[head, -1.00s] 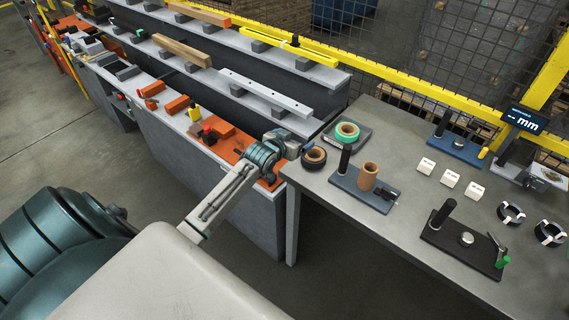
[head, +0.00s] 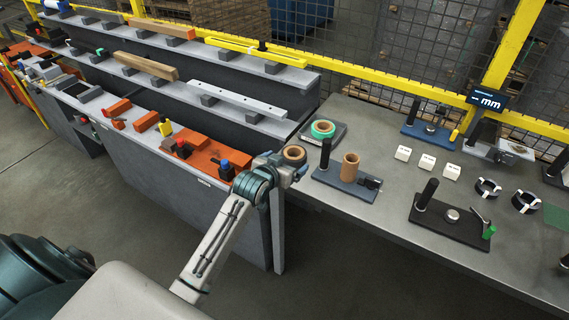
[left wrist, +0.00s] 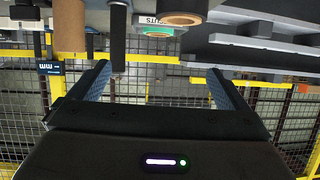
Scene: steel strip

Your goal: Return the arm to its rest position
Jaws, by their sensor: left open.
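My left arm reaches up from the lower middle of the head view. Its gripper (head: 292,171) is at the near left corner of the grey table (head: 400,225), beside a brown roll (head: 294,154). In the left wrist view, which is upside down, the two fingers of the left gripper (left wrist: 163,82) stand wide apart with nothing between them. The brown roll (left wrist: 183,18) shows beyond the fingertips, apart from them. In the head view the gripper partly overlaps the roll's lower edge. My right gripper is not in view.
Stepped grey shelves (head: 215,130) lie to the left. Yellow-railed mesh stands behind. Floor left of the arm is clear.

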